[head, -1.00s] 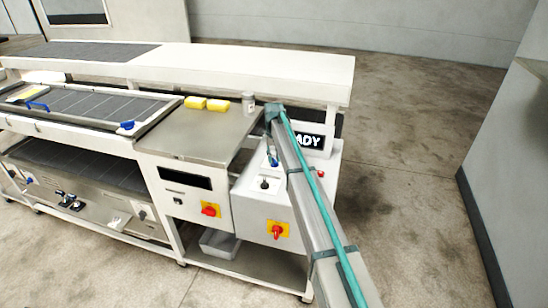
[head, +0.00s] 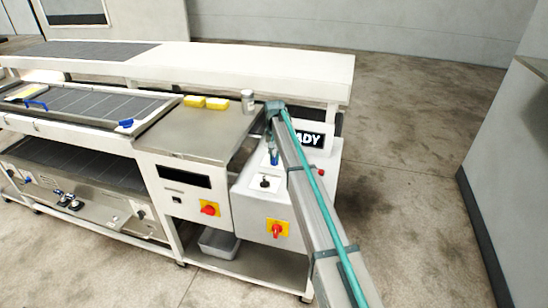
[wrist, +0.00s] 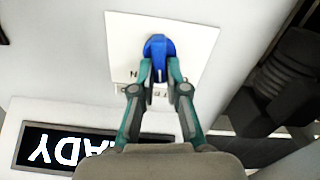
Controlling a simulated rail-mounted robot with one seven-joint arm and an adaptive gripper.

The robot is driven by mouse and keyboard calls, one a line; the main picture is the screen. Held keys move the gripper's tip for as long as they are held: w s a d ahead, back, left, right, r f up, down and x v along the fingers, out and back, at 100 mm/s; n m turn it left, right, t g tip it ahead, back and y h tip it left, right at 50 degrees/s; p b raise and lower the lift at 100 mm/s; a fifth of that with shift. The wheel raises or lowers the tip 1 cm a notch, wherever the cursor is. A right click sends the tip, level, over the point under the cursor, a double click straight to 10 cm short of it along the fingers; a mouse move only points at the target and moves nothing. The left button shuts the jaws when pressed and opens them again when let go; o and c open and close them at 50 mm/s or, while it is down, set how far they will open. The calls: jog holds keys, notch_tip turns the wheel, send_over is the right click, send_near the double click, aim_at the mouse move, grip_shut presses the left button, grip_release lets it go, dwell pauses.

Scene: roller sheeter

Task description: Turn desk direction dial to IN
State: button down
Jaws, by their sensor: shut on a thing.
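The blue desk direction dial (wrist: 159,44) sits on a white label plate (wrist: 122,38) in the wrist view. My gripper (wrist: 160,76) is shut on the dial, one teal finger on each side. A pale pointer mark shows on the dial between the fingertips. Only parts of the printed label words show beside the fingers, so I cannot tell which word the mark points to. In the head view the dial (head: 274,158) is a small blue spot on the sloped control box (head: 252,205), beside my arm.
A display reading partly "ADY" (head: 310,138) stands behind my arm; it appears upside down in the wrist view (wrist: 70,148). A black switch (head: 264,183) and a red rotary switch (head: 278,230) are nearby. A metal canister (head: 248,100) and yellow blocks (head: 206,102) stand on the worktop.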

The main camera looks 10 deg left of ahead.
jog(key=m, duration=0.3)
jog(key=m+b, duration=0.1)
jog(key=shift+d, duration=0.25)
jog(key=shift+s+d+m+b, duration=0.15)
jog(key=shift+m+b, duration=0.2)
jog(key=shift+m, duration=1.55)
jog(key=c, duration=1.2)
grip_release()
jog(key=shift+r, duration=0.15)
notch_tip(320, 180, up, 12)
jog(key=shift+f, duration=0.1)
